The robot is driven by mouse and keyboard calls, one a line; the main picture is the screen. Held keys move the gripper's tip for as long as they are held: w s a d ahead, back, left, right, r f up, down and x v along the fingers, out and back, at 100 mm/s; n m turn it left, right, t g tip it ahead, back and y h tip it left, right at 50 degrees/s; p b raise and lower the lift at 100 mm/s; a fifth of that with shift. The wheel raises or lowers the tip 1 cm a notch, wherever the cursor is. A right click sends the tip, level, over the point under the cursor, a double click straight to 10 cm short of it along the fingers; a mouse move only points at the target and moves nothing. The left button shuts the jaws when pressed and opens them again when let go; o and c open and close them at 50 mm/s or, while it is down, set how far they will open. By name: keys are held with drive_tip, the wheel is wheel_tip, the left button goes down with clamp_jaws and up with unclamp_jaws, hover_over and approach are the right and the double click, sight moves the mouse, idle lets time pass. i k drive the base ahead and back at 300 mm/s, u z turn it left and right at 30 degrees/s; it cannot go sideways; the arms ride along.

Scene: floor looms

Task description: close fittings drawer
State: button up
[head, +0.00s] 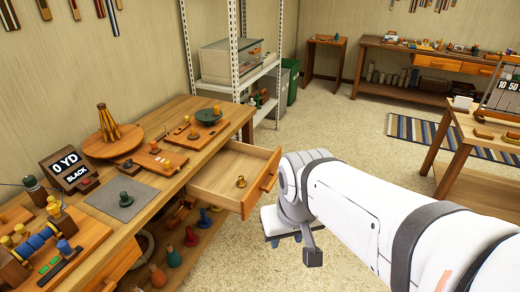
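An open wooden drawer (226,184) sticks out from the long workbench on the left. My arm hides part of the floor there. The fingers are small and partly hidden by the wrist, so whether they are open or shut is unclear.
The workbench (185,108) holds a turntable, boards, spools and a "0 YD BLACK" sign (68,170). Several coloured pegs sit on its lower shelf. A white metal rack (232,45) stands behind. Another table (462,130) is at right. Carpet (340,125) between is clear.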

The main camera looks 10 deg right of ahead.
sight(214, 184)
drive_tip(key=z, duration=0.3)
drive_tip(key=i, duration=1)
drive_tip(key=u, duration=0.05)
